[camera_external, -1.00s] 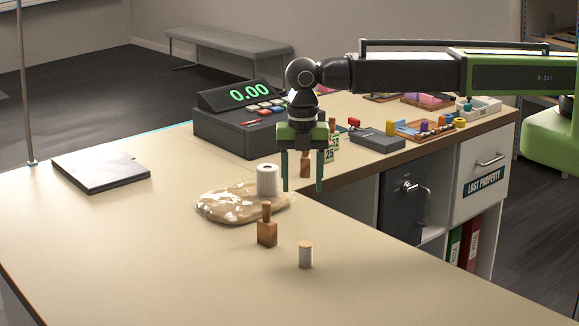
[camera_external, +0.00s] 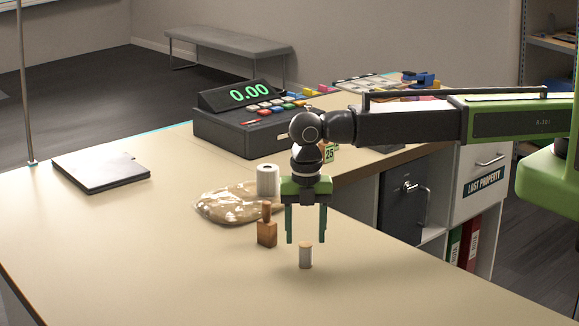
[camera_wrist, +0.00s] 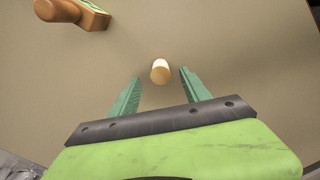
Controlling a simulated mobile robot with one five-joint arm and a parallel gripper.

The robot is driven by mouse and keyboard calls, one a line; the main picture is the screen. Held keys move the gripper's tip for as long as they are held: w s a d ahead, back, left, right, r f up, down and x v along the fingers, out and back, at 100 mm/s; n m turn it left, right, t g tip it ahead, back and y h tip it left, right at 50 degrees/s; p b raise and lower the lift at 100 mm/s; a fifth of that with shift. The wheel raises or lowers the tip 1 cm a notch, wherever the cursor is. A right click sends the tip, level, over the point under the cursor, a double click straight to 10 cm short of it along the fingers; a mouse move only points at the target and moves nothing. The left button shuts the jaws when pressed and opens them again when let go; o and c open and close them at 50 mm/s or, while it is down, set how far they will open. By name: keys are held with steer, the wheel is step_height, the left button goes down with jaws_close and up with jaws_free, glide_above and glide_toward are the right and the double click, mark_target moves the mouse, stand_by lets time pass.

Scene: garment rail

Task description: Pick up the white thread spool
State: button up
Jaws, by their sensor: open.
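The white thread spool (camera_external: 305,256) stands upright on the counter, with a tan wooden top. In the wrist view the spool (camera_wrist: 160,71) shows between and just beyond the fingertips. My gripper (camera_external: 306,242) is open and points down, with its green fingers just above the spool in the external view. The gripper (camera_wrist: 160,78) is empty in the wrist view, with a finger on each side of the spool's line. I cannot tell whether the fingertips reach down past the spool's top.
A wooden stamp (camera_external: 267,232) stands just left of the spool. A cash register (camera_external: 240,130) is at the back. The counter's front and left are clear; a laptop-like slab (camera_external: 100,172) lies far left.

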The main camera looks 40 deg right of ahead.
mark_target(306, 243)
steer(key=shift+f, duration=0.25)
step_height(306, 243, down, 5)
steer(key=b, duration=0.5)
steer(key=shift+f, duration=0.2)
steer(key=shift+d+r, duration=0.1)
steer(key=shift+r, duration=0.1)
steer(key=shift+c, duration=0.4)
jaws_close()
